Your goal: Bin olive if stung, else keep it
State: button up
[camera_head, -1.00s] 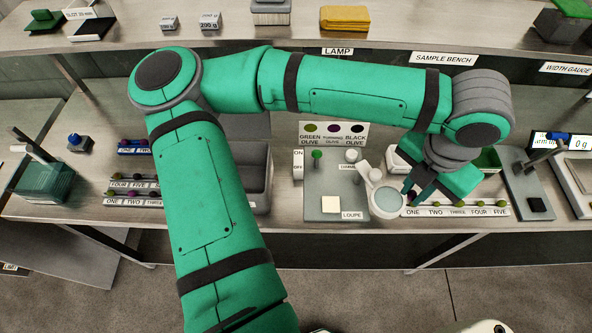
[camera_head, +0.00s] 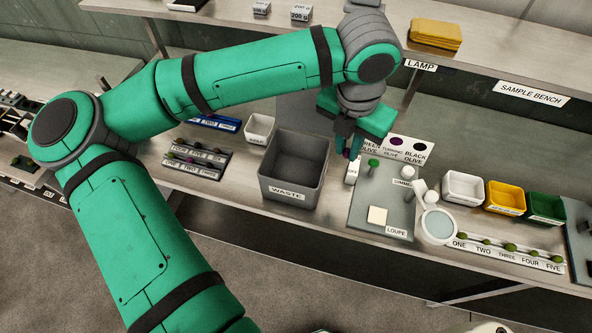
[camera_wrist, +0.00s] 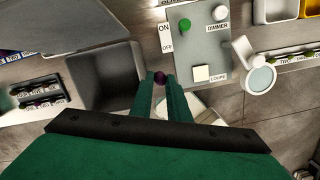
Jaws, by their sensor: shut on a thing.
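My gripper (camera_head: 347,153) is shut on a dark purple olive (camera_wrist: 160,78), held between the fingertips in the wrist view. In the head view the olive is a small dark spot at the fingertips. The gripper is above the bench, between the grey waste bin (camera_head: 283,193) on the left and the lamp and loupe board (camera_head: 365,215) on the right. The waste bin also shows in the wrist view (camera_wrist: 85,105), left of the fingers, and its visible inside looks empty. Whether the olive bears a sting mark is too small to tell.
A numbered olive rack (camera_head: 530,262) stands at right, with white (camera_head: 463,188), yellow (camera_head: 505,200) and green (camera_head: 546,209) trays behind it. The loupe lens (camera_head: 438,226) juts out near the rack. Another small white tray (camera_head: 260,130) and olive racks (camera_head: 196,164) lie left of the bin.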

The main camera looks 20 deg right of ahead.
jog(key=w+a+n, duration=0.2)
jog(key=w+a, duration=0.4)
jog(key=a, duration=0.2)
jog(key=shift+s+f, duration=0.1)
jog(key=shift+f, duration=2.4)
jog(key=o, duration=0.7)
jog(key=shift+o, duration=0.2)
jog(key=shift+r, duration=0.1)
notch_tip(320, 180, up, 11)
jog(key=shift+s+a+f, duration=0.2)
jog(key=shift+s+a, duration=0.25)
